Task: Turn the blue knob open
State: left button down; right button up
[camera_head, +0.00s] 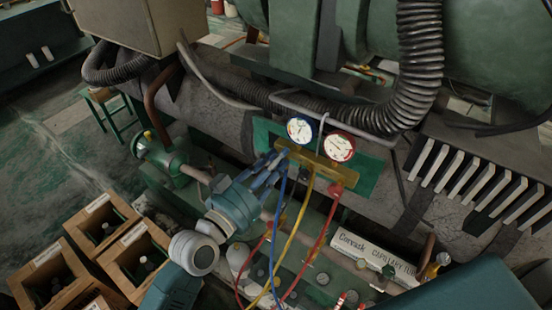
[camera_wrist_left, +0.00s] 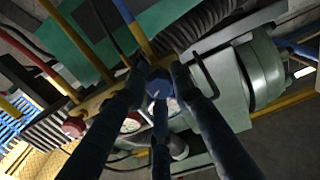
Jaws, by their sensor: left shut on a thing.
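The brass manifold (camera_head: 312,167) carries a blue-rimmed gauge (camera_head: 300,129) and a red-rimmed gauge (camera_head: 339,147). My left gripper (camera_head: 277,160) reaches its left end. In the left wrist view the blue knob (camera_wrist_left: 158,82) sits between the dark fingers of that gripper (camera_wrist_left: 157,88), which are shut on it. In the head view the fingers mostly hide the knob. A red knob (camera_head: 335,190) is at the manifold's right end, and it also shows in the left wrist view (camera_wrist_left: 75,126). My right gripper is not in view.
Blue (camera_head: 275,225), yellow (camera_head: 297,225) and red (camera_head: 322,238) hoses hang below the manifold. A labelled capillary tube box (camera_head: 375,258) lies to the right. Wooden crates (camera_head: 134,254) stand at lower left. A thick black corrugated hose (camera_head: 420,65) curves above the gauges.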

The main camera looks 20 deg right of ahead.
pick_arm(q)
jog(key=n, duration=0.3)
jog(key=shift+w+r+n+p, duration=0.1)
jog(key=shift+r+n+p, duration=0.2)
jog(key=shift+n+p, duration=0.1)
jog(key=n, duration=0.3)
jog(key=shift+n, duration=0.3)
jog(key=n+p, duration=0.1)
jog(key=n, duration=0.2)
jog(key=shift+n, duration=0.3)
jog(key=shift+w+a+n+p, duration=0.1)
jog(key=shift+n+p, duration=0.25)
jog(key=shift+n, duration=1.45)
jog(key=c, duration=1.5)
grip_release()
jog(key=shift+o, duration=0.2)
jog(key=shift+f, duration=0.25)
